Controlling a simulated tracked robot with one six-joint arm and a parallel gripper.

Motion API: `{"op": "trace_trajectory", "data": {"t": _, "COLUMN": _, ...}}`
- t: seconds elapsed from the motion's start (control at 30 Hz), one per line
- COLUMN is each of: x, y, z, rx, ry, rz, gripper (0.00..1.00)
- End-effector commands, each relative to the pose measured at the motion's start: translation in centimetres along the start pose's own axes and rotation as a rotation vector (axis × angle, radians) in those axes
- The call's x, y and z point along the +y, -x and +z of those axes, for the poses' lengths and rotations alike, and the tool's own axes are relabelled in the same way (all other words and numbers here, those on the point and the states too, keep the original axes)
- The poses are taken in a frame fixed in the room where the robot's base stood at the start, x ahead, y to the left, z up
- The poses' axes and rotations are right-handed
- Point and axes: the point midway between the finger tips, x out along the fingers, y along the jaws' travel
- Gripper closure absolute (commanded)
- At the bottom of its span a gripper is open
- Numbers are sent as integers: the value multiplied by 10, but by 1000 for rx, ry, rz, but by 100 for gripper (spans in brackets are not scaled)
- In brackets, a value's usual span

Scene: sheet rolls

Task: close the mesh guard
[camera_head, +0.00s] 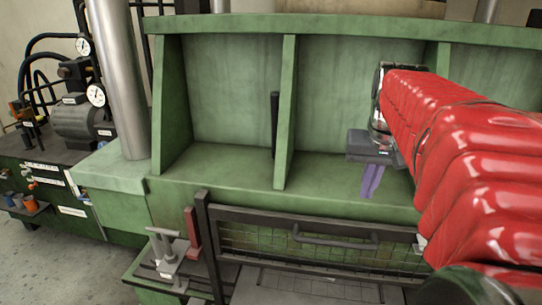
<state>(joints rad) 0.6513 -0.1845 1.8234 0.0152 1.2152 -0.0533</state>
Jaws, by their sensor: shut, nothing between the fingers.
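The mesh guard (262,214) is a dark rectangular frame with wire mesh, low in front of the green machine. A dark bar handle (335,243) runs across its upper part. The guard's right end is partly hidden by my red-sleeved arm, and I cannot tell how far its travel goes. My gripper (369,194) has purple fingers that point down and are shut and empty. In the picture it appears above the handle's right end, apart from it, in front of the green panels.
A dark post (206,243) stands at the guard's left end, beside a red block (192,232) and a metal clamp-like fixture (168,250). A grey plate (300,287) lies below the guard. A steel column (118,75) and a gauge-fitted pump unit (80,120) stand at left.

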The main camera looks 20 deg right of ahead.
Motion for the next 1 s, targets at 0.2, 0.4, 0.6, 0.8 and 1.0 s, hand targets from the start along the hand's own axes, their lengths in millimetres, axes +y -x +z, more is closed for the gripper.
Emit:
{"op": "trace_trajectory", "data": {"t": 0.2, "x": 0, "y": -35, "z": 1, "rx": -4, "ry": 0, "rz": 0, "gripper": 100}}
{"op": "trace_trajectory", "data": {"t": 0.4, "x": 0, "y": -66, "z": 1, "rx": -3, "ry": 0, "rz": 0, "gripper": 100}}
{"op": "trace_trajectory", "data": {"t": 0.6, "x": 0, "y": -92, "z": 8, "rx": -2, "ry": 0, "rz": 0, "gripper": 100}}
{"op": "trace_trajectory", "data": {"t": 0.8, "x": 0, "y": -103, "z": 11, "rx": 0, "ry": 0, "rz": 0, "gripper": 100}}
{"op": "trace_trajectory", "data": {"t": 1.0, "x": 0, "y": -104, "z": 12, "rx": 0, "ry": 0, "rz": 0, "gripper": 100}}
